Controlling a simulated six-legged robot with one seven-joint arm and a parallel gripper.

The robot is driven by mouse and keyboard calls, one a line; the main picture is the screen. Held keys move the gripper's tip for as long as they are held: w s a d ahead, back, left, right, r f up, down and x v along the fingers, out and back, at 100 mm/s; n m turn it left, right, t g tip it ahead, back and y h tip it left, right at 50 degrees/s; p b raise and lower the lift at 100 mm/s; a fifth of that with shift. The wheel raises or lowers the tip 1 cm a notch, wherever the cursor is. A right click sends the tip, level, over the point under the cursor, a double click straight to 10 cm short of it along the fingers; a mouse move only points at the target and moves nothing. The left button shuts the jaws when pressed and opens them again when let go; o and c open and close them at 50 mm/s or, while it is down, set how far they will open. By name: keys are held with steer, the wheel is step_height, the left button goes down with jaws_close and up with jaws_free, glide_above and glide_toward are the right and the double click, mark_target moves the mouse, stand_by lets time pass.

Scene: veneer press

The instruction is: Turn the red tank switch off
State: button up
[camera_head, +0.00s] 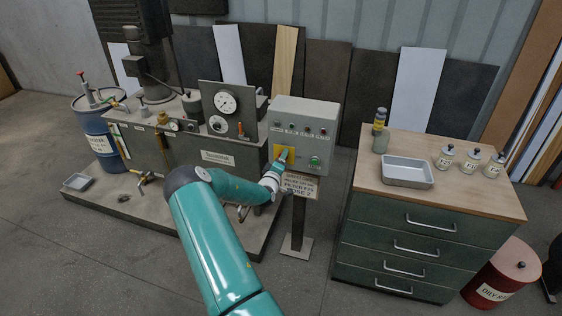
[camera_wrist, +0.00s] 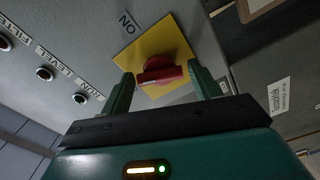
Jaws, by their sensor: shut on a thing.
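The red switch (camera_wrist: 160,74) is a round knob with a bar handle on a yellow square plate (camera_wrist: 183,35) in the wrist view. An "ON" label (camera_wrist: 127,22) is beside the plate's upper left edge. My gripper (camera_wrist: 161,88) is at the switch, with one green finger on each side of the red handle, shut on it. In the head view my gripper (camera_head: 281,158) reaches the yellow plate (camera_head: 291,150) on the grey control box (camera_head: 305,112) and hides the red switch. Any "OFF" label is not visible.
The tank machine (camera_head: 222,157) with a gauge (camera_head: 226,102) stands left. A drawer cabinet (camera_head: 400,245) with a metal tray (camera_head: 407,184) stands right. Several indicators (camera_wrist: 44,73) line the box.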

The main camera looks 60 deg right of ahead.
steer(key=shift+n, duration=2.2)
steer(key=o, duration=1)
steer(key=shift+c, duration=0.2)
steer(key=shift+a, duration=0.1)
steer(key=s+a, duration=0.2)
steer(key=a, duration=1.1)
steer(key=shift+a, duration=0.25)
steer(key=shift+s, duration=0.1)
